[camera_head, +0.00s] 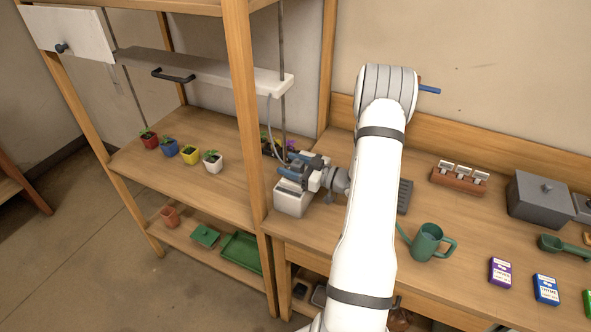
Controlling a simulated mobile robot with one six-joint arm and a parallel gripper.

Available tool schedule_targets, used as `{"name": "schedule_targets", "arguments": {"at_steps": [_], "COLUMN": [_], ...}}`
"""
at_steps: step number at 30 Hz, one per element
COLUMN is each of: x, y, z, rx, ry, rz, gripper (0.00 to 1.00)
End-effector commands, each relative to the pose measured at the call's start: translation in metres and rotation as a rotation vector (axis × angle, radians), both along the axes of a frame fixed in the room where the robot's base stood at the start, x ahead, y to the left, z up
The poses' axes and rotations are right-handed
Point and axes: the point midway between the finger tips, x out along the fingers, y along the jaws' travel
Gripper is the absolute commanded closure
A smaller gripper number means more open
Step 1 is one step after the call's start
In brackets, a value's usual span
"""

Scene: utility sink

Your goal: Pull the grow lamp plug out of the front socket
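The white grow lamp (270,87) hangs on thin rods in the left shelf frame. Its grey cord (270,122) drops from the right end and runs down behind my gripper. My gripper (289,178) is right beside the post, directly over a white box (292,203) on the bench that looks like the socket block. The gripper's body and fingers cover the top of this box. The plug and the socket openings are hidden or too small to make out. I cannot tell whether the fingers are open, shut or touching a plug.
A wooden post (243,110) stands just left of my gripper. Several small potted seedlings (190,155) line the shelf. A green watering can (427,242), a grey box (538,198), a wooden label rack (459,180) and seed packets (500,271) are on the bench at right.

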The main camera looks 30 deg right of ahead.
Motion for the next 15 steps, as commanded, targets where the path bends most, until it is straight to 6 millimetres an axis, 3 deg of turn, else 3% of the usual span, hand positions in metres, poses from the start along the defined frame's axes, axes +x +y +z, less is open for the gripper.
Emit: {"name": "schedule_targets", "arguments": {"at_steps": [15], "x": [-0.0004], "y": [-0.0007], "z": [0.0], "rx": [0.0], "ry": [0.0], "rz": [-0.001], "gripper": [0.87]}}
